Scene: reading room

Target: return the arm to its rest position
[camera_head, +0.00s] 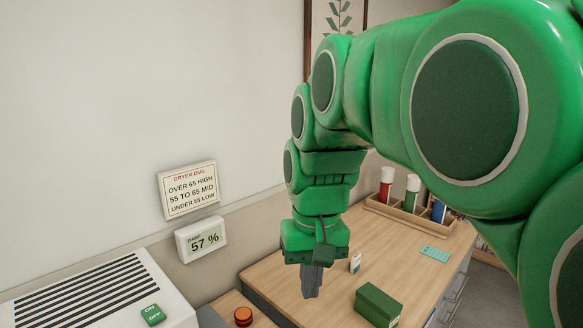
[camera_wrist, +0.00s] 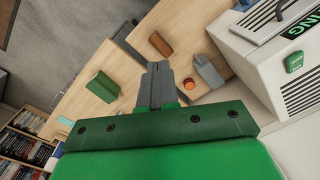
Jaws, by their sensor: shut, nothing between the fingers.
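My arm reaches in from the right in the head view, bent at its joints, with the wrist hanging down. My gripper (camera_head: 311,292) points downward over the wooden table (camera_head: 274,278), near its left part. Its grey fingers are closed together with nothing between them. The wrist view also shows the shut fingers (camera_wrist: 158,70) at the middle, over wooden surfaces. I cannot tell the exact height of the fingertips above the table.
A green box (camera_head: 378,305) and a small white item (camera_head: 355,262) stand close right of the gripper. A rack (camera_head: 401,214) of bottles stands farther back. An orange round object (camera_head: 243,316) and a white slatted machine (camera_head: 160,290) are left. A wall display (camera_head: 201,240) reads 57 %.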

